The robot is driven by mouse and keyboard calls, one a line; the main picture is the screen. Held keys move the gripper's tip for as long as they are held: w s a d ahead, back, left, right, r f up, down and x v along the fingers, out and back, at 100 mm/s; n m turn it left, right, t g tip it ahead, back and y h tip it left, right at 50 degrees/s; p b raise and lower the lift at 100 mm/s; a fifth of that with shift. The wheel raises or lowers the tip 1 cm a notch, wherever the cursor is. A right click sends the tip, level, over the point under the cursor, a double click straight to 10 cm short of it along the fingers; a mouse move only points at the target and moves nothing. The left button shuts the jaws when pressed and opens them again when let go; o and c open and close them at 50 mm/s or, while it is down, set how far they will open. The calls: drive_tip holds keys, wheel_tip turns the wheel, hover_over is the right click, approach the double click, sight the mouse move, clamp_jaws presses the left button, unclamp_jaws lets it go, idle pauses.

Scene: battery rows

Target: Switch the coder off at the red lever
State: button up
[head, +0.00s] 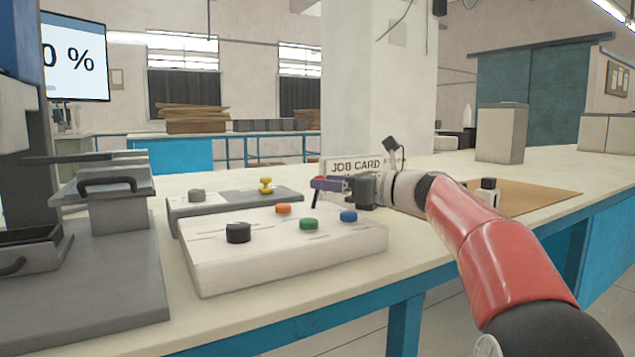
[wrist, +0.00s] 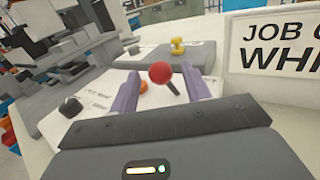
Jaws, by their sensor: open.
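The red lever shows in the wrist view as a round red knob (wrist: 160,72) on a short dark stem that slants down to the right. My gripper (wrist: 160,76) is open, with its two purple fingers either side of the knob in that picture. I see a gap on both sides and cannot tell how deep the knob sits between the fingers. In the head view my gripper (head: 325,184) hangs over the back right of the white control box (head: 290,265). The lever is mostly hidden there behind the fingers.
The box carries a black knob (head: 238,233) and orange (head: 283,209), green (head: 309,224) and blue (head: 348,216) buttons. Behind it a grey panel (head: 235,198) bears a yellow knob (head: 266,186) and a grey one (head: 197,195). A job card sign (head: 345,165) stands close behind my gripper.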

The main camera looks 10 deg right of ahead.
drive_tip(key=shift+x, duration=1.35)
clamp_jaws()
